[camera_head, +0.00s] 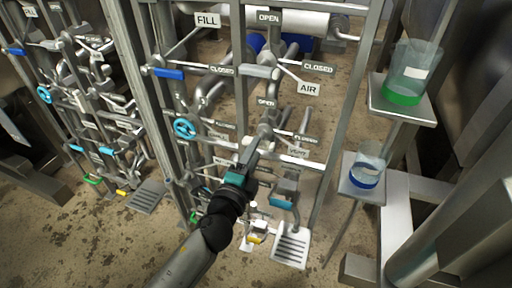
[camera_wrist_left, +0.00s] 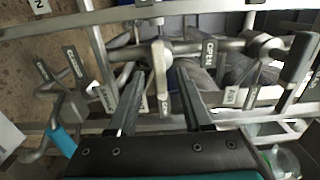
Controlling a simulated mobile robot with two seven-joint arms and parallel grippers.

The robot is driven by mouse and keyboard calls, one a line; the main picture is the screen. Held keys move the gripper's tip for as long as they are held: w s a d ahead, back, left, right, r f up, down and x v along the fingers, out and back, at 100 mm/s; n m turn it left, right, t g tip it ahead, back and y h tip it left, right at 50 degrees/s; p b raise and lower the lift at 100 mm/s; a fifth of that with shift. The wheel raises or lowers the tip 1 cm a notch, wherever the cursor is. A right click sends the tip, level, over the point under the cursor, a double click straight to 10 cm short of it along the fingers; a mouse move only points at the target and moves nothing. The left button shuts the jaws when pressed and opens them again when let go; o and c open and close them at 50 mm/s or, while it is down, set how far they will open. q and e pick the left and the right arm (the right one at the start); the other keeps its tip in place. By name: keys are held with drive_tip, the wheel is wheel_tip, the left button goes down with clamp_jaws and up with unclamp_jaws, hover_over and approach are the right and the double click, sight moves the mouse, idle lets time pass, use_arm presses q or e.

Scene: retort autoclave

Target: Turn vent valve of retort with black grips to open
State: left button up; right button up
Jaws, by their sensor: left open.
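My left gripper (camera_head: 258,142) reaches into the pipe rack in the head view, close to a grey lever valve (camera_head: 265,130) with an OPEN label (camera_head: 266,102) above it and a CLOSED label (camera_head: 304,138) to its right. In the left wrist view, the gripper's two dark fingers (camera_wrist_left: 160,100) are apart, and a pale lever (camera_wrist_left: 161,72) appears between them. I cannot tell whether they touch it. A dark grey grip (camera_wrist_left: 299,58) shows at the right of that view, on another valve. The right gripper is not in view.
A handle with a blue grip (camera_head: 168,72) and a blue handwheel (camera_head: 184,128) are left of the gripper. An AIR sign (camera_head: 309,89) hangs above right. Beakers with green liquid (camera_head: 403,94) and blue liquid (camera_head: 364,179) stand on small shelves at right.

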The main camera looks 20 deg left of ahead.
use_arm(q)
drive_tip(key=shift+w, duration=0.8)
drive_tip(key=shift+c, duration=0.3)
clamp_jaws()
